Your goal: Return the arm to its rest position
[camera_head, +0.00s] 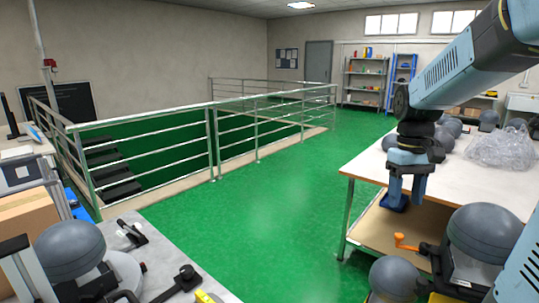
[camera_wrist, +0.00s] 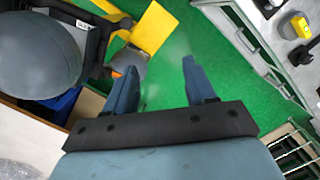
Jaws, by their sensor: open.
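My gripper (camera_head: 407,188) hangs pointing down from my blue-grey arm at the right of the head view, in front of the near left edge of the white-topped table (camera_head: 465,182). In the wrist view my gripper (camera_wrist: 158,76) has its two blue fingers spread apart. Only green floor shows between the fingers, so it holds nothing. The arm is bent, with its upper link running to the top right corner of the head view.
Grey domed devices (camera_head: 487,232) stand close at the lower right. A clear plastic bag (camera_head: 500,147) lies on the table. A railing (camera_head: 215,140) surrounds the floor opening and stairs at left. Green floor (camera_head: 270,205) is clear in the middle. Shelves (camera_head: 365,80) stand far back.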

